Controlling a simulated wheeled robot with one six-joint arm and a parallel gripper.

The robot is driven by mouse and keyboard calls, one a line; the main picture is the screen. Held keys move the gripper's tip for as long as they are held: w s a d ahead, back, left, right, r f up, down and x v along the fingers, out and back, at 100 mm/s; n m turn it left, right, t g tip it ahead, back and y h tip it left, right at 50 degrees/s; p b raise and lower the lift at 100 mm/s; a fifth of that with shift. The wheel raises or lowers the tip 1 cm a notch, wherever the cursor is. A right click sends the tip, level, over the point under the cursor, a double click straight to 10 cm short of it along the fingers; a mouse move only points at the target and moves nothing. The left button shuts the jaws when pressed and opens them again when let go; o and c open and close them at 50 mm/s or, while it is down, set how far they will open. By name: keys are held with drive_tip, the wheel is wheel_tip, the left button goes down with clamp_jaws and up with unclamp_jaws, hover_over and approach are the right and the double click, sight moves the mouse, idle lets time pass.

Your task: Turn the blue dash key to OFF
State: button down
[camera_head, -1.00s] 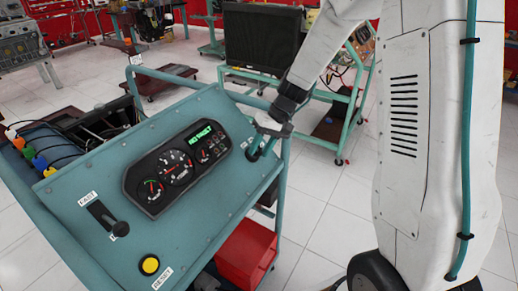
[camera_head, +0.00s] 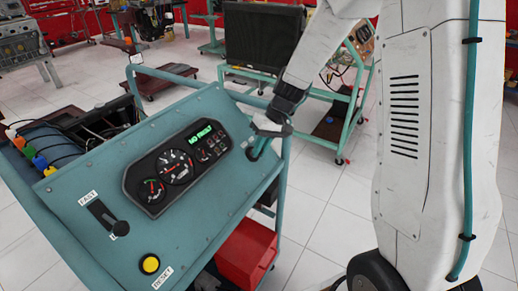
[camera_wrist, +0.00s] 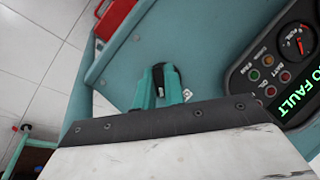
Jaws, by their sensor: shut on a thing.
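The sloping teal dash panel (camera_head: 95,190) carries a black gauge cluster (camera_head: 178,165) with a lit green "NO FAULT" display. My gripper (camera_head: 259,148) is at the panel's upper right, just right of the cluster. In the wrist view its teal fingers (camera_wrist: 158,82) are shut on a small dark piece, the dash key (camera_wrist: 157,72), at the panel face. The key's blue colour does not show clearly, and its OFF mark and angle cannot be read. In the head view my fingers and wrist hide the key.
A lever (camera_head: 110,218) marked FAST and a yellow RESET button (camera_head: 149,264) sit on the panel's lower left. A red box (camera_head: 246,252) stands below the panel. A teal cart (camera_head: 345,130) stands behind my arm. White tiled floor is open at the right.

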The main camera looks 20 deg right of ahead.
drive_tip(key=n+h, duration=0.2)
drive_tip(key=n, duration=0.1)
drive_tip(key=shift+r+t, duration=0.15)
drive_tip(key=shift+t, duration=0.15)
drive_tip(key=shift+a+n+t+h, duration=0.1)
drive_tip(key=shift+n+t+h, duration=0.55)
drive_tip(key=shift+n, duration=0.85)
drive_tip(key=shift+h, duration=0.25)
drive_tip(key=c, duration=1.5)
unclamp_jaws()
drive_tip(key=r, duration=0.5)
drive_tip(key=s+r, duration=0.1)
drive_tip(key=r, duration=0.1)
drive_tip(key=shift+s+d+r, duration=0.1)
drive_tip(key=shift+d+r, duration=0.25)
